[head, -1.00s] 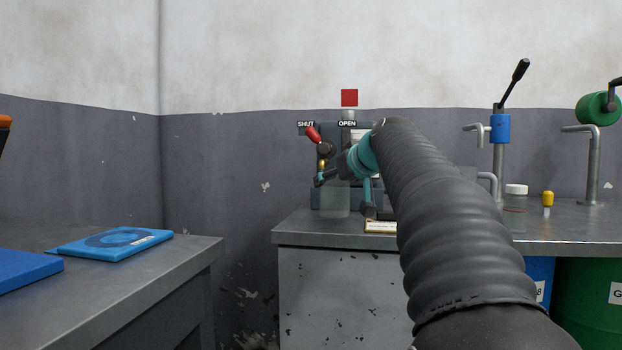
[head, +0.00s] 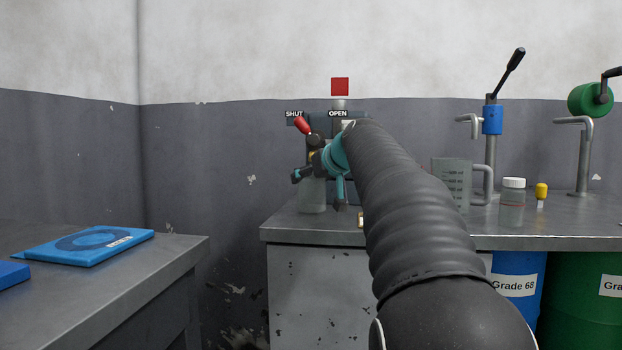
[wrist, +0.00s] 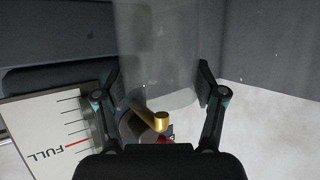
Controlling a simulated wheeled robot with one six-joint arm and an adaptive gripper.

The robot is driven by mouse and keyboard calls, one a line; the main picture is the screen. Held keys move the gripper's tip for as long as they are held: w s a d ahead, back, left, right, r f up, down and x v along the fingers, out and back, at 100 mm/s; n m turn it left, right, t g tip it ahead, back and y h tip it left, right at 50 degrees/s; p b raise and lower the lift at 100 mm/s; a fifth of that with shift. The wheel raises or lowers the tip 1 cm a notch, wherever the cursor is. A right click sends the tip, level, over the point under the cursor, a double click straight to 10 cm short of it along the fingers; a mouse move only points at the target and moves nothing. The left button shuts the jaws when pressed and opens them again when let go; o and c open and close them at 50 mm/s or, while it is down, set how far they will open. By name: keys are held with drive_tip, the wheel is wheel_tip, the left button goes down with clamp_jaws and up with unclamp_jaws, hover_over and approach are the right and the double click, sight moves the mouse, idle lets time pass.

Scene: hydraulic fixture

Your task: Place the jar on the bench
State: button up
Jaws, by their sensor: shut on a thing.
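The jar is a clear, greyish cylinder (wrist: 157,45) between the two fingers of my gripper (wrist: 160,82) in the wrist view. My gripper is shut on it. In the head view the jar (head: 313,196) appears below my teal and black gripper (head: 304,174), in front of the fixture at the left end of the metal bench (head: 290,226). The jar looks upright. I cannot tell whether its base touches the bench top. My arm hides part of the bench and the fixture.
The fixture has SHUT and OPEN labels, a red-handled lever (head: 302,125) and a brass spout (wrist: 150,115). A FULL gauge plate (wrist: 50,140) shows beside my gripper. A measuring jug (head: 452,180), white-capped jar (head: 513,203) and yellow-topped item (head: 541,193) stand right on the bench.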

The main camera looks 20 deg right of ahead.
drive_tip(key=shift+f, duration=0.1)
drive_tip(key=o, duration=1.2)
drive_tip(key=v, duration=1.2)
